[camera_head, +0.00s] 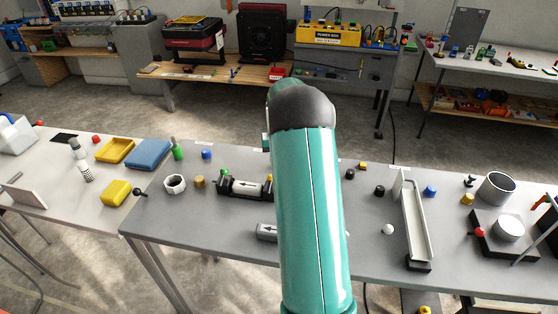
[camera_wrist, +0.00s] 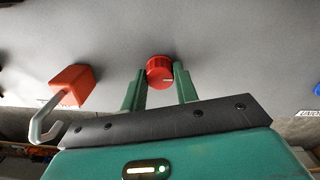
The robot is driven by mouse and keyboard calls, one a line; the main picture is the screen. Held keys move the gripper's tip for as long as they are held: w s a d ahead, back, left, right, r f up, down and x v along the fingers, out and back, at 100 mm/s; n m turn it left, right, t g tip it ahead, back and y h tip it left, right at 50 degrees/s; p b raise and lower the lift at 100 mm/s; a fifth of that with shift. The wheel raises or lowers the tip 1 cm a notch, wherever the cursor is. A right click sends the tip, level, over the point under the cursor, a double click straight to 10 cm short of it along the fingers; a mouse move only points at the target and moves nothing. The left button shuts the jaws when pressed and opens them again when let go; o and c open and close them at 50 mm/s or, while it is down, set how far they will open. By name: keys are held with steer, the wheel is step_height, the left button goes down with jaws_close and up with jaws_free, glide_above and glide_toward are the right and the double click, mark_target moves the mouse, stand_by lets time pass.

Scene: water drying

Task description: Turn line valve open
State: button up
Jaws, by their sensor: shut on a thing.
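A round red knob (camera_wrist: 160,71) with a small pale mark on its face sits between the two green fingers of my gripper (camera_wrist: 159,80) in the wrist view. The fingers are shut on its sides. It looks like the valve's knob; what it is mounted on cannot be made out there. In the head view my teal arm hides the gripper and the knob. A black fixture with a white arrow-marked cylinder (camera_head: 244,188) and green parts stands on the grey table, just left of my arm.
In the wrist view a red-orange block (camera_wrist: 72,85) with a pale hook lies left of the fingers. In the head view a grey arrow-marked block (camera_head: 266,232) is beside my arm. A pale channel (camera_head: 413,225) and a metal cup (camera_head: 497,188) stand farther right.

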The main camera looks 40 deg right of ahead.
stand_by(0.4)
steer(key=o, duration=1)
step_height(320, 180, up, 14)
steer(key=shift+f, duration=0.1)
stand_by(0.3)
